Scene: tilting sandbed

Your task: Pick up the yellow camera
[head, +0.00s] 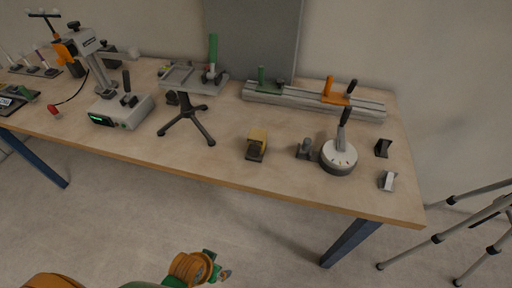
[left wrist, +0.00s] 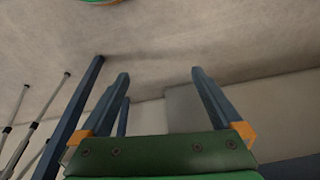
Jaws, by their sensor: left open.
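The yellow camera (head: 256,138) is a small yellow block with a dark lower part. It stands near the front edge of the workbench (head: 200,168), around the middle, in the head view. My left gripper (head: 219,268) is low in front of the bench, at the bottom of the head view, well apart from the camera. In the left wrist view my left gripper (left wrist: 160,78) has its two blue-grey fingers spread wide with nothing between them. The yellow camera does not show in the left wrist view. My right gripper is in neither view.
Right of the camera are a small grey part (head: 305,149) and a round white-topped device (head: 339,157) with a dark handle. A black stand (head: 186,122) is to its left. A rail (head: 315,99) lies behind. A tripod (head: 490,215) stands on the floor at right.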

